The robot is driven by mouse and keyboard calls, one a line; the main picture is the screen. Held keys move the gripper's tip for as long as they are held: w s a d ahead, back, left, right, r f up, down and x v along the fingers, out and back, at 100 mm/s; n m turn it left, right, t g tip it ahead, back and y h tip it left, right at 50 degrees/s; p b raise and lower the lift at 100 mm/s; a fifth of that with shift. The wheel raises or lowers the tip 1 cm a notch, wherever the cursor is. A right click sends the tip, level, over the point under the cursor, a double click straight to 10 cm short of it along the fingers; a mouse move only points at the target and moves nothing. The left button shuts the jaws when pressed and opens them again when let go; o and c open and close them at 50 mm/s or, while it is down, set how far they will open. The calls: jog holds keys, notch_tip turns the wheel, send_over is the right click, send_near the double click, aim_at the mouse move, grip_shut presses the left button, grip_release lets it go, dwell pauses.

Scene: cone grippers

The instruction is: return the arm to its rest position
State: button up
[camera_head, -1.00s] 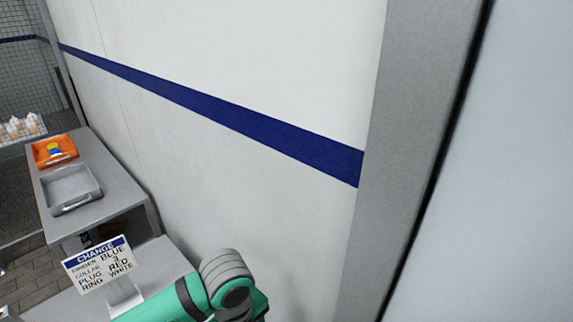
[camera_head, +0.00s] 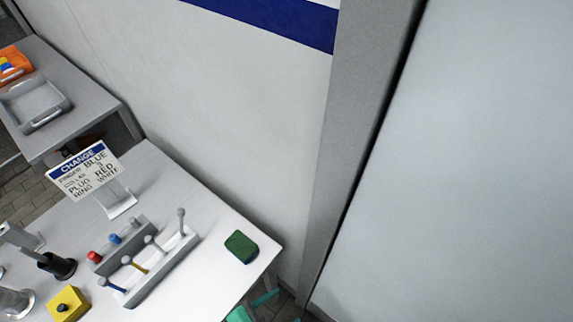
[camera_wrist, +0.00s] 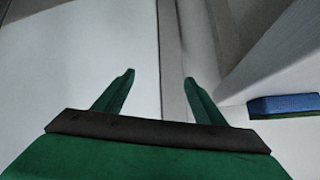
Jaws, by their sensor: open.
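My gripper (camera_wrist: 160,85) shows in the wrist view with its two green fingers spread apart and nothing between them. Pale, plain surfaces lie beyond the fingertips. In the head view only small teal parts of my arm (camera_head: 240,314) show at the bottom edge, by the right corner of the white table (camera_head: 205,290). My fingers cannot be made out there.
The table holds a green block (camera_head: 241,247), a grey rack with coloured-ended tools (camera_head: 150,262), a yellow block (camera_head: 66,303) and a sign (camera_head: 85,172). A side bench bears a grey tray (camera_head: 35,102) and an orange tray (camera_head: 12,66). A wall (camera_head: 230,110) stands behind.

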jog(key=s+d+r+n+t+y, duration=0.1)
jog(key=s+r+n+t+y, duration=0.3)
jog(key=r+n+t+y, duration=0.3)
notch_tip(320, 180, up, 2)
jog(key=n+t, duration=0.1)
jog(key=n, duration=0.3)
jog(key=shift+d+n+t, duration=0.2)
jog(key=shift+n+t, duration=0.1)
jog(key=shift+t, duration=0.1)
jog(key=shift+s+d, duration=0.1)
jog(key=shift+s, duration=0.1)
